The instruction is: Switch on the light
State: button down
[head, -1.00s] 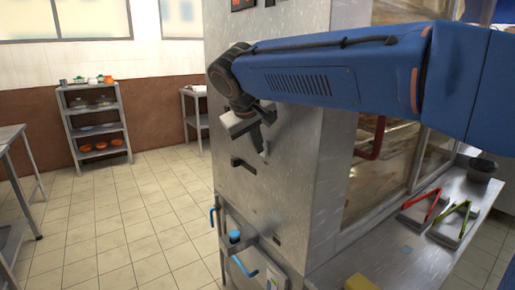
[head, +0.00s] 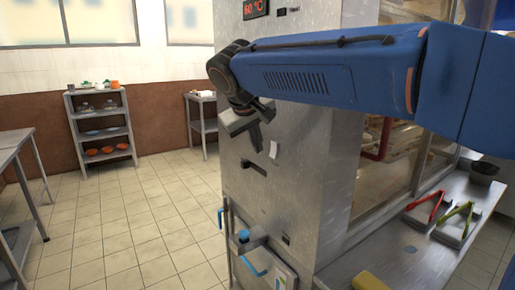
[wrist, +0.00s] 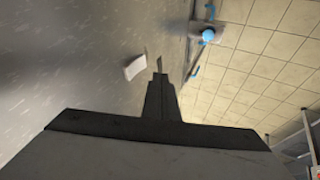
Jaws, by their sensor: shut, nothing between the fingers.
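A small white rocker switch (head: 274,149) is on the steel face of the big cabinet (head: 295,180). It also shows in the wrist view (wrist: 135,67), just left of the fingertips. My gripper (head: 257,143) is shut and empty. It is close to the steel face, a little left of the switch in the head view. A gap shows between the fingertips and the switch in the wrist view (wrist: 159,70); how far they are from the panel is hard to tell. No lamp can be made out.
A red temperature display (head: 255,9) is above. The counter (head: 400,250) at right holds red and green tongs. Tiled floor (head: 130,220) is clear at left.

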aim_at(274, 149)
jog(key=v, duration=0.8)
jog(key=shift+s+r, duration=0.3)
jog(key=shift+a, duration=0.15)
jog(key=shift+s+a+f, duration=0.1)
jog(key=shift+f, duration=0.55)
jog(key=shift+w+d+f, duration=0.85)
jog(key=shift+w+f, duration=0.45)
jog(key=shift+f, duration=0.15)
jog(key=shift+w+d+f, duration=0.8)
jog(key=shift+w+f, duration=0.5)
jog(key=shift+f, duration=0.15)
jog(key=shift+w+d+f, duration=0.85)
jog(key=shift+w+f, duration=0.4)
jog(key=shift+f, duration=0.2)
